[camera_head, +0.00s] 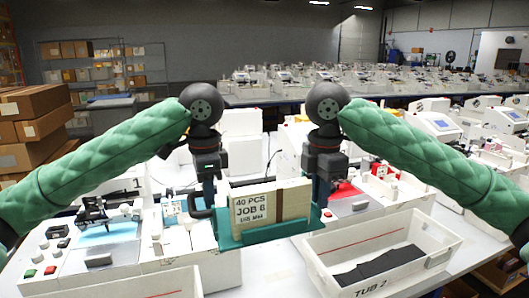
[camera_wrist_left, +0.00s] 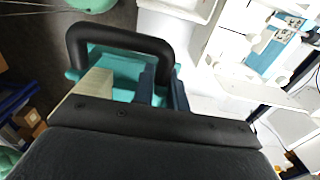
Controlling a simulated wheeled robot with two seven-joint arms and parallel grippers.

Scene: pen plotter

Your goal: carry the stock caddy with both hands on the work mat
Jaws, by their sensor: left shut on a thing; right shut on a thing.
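The stock caddy (camera_head: 275,232) is a teal tray holding a cream block of stock labelled "40 PCS JOB B". It is at the centre of the head view and looks about level. My left gripper (camera_head: 207,192) is shut on its left side, by the black handle (camera_head: 199,206). My right gripper (camera_head: 325,190) is shut on its right side, where the handle is mostly hidden. In the left wrist view the black handle (camera_wrist_left: 120,38) arches over the teal caddy (camera_wrist_left: 125,72), beside my left gripper's dark fingers (camera_wrist_left: 162,92). I cannot pick out the work mat.
A white bin marked "TUB 2" (camera_head: 330,284) with dark pieces inside stands close at front right. Another white tub (camera_head: 160,285) is at front left. Plotter machines stand left (camera_head: 95,262) and right (camera_head: 352,205). Stacked cardboard boxes (camera_head: 35,125) are at far left.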

